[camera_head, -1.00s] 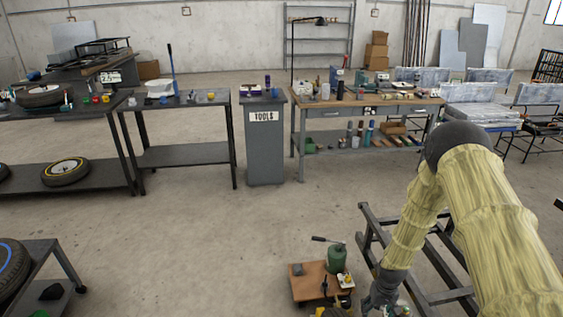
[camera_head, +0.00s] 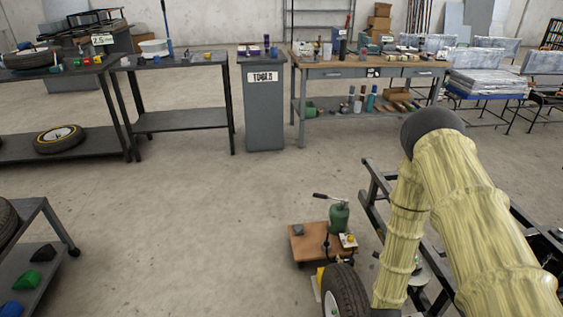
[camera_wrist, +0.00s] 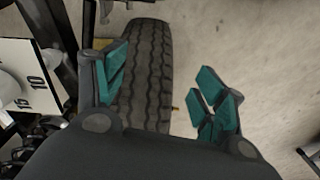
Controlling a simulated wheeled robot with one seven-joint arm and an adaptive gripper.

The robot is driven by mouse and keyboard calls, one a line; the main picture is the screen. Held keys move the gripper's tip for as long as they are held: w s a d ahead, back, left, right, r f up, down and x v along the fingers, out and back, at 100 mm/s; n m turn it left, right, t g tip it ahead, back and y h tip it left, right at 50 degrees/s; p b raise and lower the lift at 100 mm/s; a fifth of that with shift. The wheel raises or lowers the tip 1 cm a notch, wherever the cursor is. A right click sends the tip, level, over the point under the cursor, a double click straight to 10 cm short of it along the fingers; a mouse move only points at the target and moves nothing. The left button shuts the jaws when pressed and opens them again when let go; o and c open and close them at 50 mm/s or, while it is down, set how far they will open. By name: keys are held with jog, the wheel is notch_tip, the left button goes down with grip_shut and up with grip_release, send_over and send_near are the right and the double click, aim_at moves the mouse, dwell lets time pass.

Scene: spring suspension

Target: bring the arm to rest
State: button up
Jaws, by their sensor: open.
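My arm, in a yellow sleeve, bends down at the right of the head view, and its lower end runs to the bottom edge there. My gripper (camera_wrist: 166,88) shows in the wrist view with its two teal-padded fingers spread apart and nothing held between them. A black tyre (camera_wrist: 147,62) lies beyond the fingers, nearer the left one; whether it touches that finger cannot be told. A tyre also shows in the head view (camera_head: 345,292), beside my forearm at the bottom.
A grey cart (camera_head: 40,262) stands at the left. Workbenches line the back; the middle floor is clear.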

jog(key=s+a+f+b, duration=0.2)
jog(key=s+f+b, duration=0.3)
jog(key=s+b, duration=0.3)
jog(key=s+a+f+b, duration=0.2)
jog(key=s+f+b, duration=0.45)
jog(key=s, duration=0.35)
notch_tip(320, 180, up, 25)
jog(key=p, duration=2.3)
jog(key=shift+s+d+p, duration=0.25)
jog(key=shift+p, duration=0.1)
